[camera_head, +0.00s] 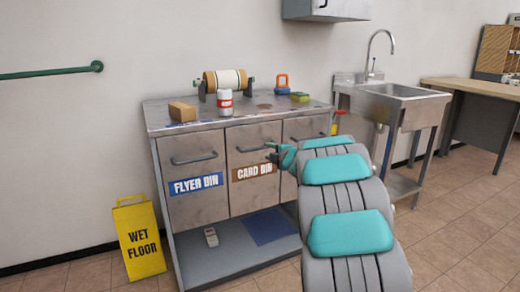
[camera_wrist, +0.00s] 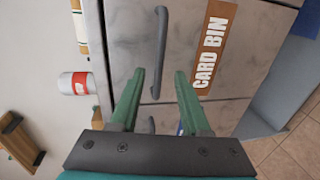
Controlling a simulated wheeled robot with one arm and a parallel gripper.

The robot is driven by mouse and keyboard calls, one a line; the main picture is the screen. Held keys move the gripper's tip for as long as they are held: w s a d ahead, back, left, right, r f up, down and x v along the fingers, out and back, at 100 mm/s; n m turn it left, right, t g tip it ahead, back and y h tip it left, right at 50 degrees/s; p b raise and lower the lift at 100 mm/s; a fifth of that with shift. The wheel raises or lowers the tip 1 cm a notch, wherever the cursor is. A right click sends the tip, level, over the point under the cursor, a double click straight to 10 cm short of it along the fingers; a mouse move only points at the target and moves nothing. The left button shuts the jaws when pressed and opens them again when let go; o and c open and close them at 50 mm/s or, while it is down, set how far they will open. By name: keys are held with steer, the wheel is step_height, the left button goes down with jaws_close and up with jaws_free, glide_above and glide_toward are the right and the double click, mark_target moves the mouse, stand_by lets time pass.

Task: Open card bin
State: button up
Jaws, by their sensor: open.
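The card bin (camera_head: 248,190) is the middle grey metal front of the cabinet, with a brown "CARD BIN" label and a bar handle (camera_head: 252,149). It looks shut, flush with its neighbours. My gripper (camera_head: 270,150) is at the right end of this handle in the head view. In the wrist view, which is turned sideways, the green fingers (camera_wrist: 171,72) are open with nothing seen between their tips. The card bin's label (camera_wrist: 213,45) shows at upper right there.
The flyer bin (camera_head: 194,180) is left of the card bin; a third front is partly hidden by my arm. A can (camera_head: 225,103), a brown block (camera_head: 182,111) and a roll dispenser (camera_head: 225,80) stand on top. A yellow wet floor sign (camera_head: 139,238) stands at left, a sink (camera_head: 396,91) at right.

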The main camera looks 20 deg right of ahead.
mark_target(260, 148)
steer(key=shift+p+x, duration=0.6)
steer(key=shift+x, duration=3.3)
jaws_close()
